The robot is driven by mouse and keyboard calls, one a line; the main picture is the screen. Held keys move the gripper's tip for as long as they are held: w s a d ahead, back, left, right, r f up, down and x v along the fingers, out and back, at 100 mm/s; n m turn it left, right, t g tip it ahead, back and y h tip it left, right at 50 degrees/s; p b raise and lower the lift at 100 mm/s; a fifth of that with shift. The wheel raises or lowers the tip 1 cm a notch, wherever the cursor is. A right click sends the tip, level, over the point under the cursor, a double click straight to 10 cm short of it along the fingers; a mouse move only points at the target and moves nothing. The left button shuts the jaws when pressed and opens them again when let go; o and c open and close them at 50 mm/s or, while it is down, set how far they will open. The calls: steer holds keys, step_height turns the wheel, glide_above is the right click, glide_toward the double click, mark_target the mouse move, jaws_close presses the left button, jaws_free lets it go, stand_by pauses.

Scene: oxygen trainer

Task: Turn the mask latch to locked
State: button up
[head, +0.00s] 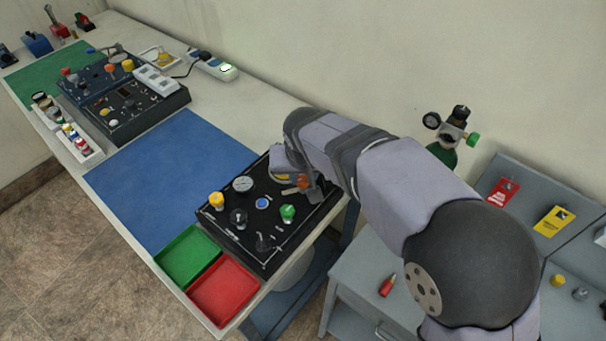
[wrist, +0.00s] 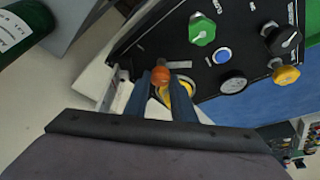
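The black oxygen trainer panel (head: 228,238) lies on the table, with its corner under my arm. A small orange-red knob (wrist: 160,75), probably the mask latch's handle, is at the panel edge in the wrist view. An orange part also shows beside my gripper in the head view (head: 302,181). My gripper (wrist: 158,82) points at the knob; its two blue fingers stand apart on either side of it. I cannot tell whether they touch it. The latch's markings are not readable.
The panel carries a green knob (head: 287,212), a blue button (head: 262,203), a gauge (head: 243,184), a yellow knob (head: 217,200) and black knobs. Green (head: 187,256) and red (head: 224,291) trays sit in front. A blue mat (head: 165,175) lies clear to the left.

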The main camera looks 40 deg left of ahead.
steer(key=shift+m, duration=0.4)
steer(key=m+t+h+b, duration=0.1)
steer(key=m, duration=0.1)
steer(key=shift+a+m, duration=0.15)
steer(key=shift+m, duration=0.25)
steer(key=m, duration=0.1)
steer(key=m+h, duration=0.1)
steer(key=m, duration=0.1)
steer(key=shift+s+a+r+m+h, duration=0.1)
steer(key=shift+m+h, duration=0.2)
steer(key=m+h+p, duration=0.1)
steer(key=m, duration=0.1)
steer(key=m+p, duration=0.2)
steer(key=shift+a+r+m+h, duration=0.1)
steer(key=shift+m+h, duration=0.2)
steer(key=shift+h, duration=0.1)
steer(key=shift+m+h+p, duration=0.5)
steer(key=shift+m+p, duration=0.8)
steer(key=shift+m, duration=0.2)
steer(key=shift+g, duration=0.3)
steer(key=o, duration=1.1)
steer(key=shift+c, duration=0.2)
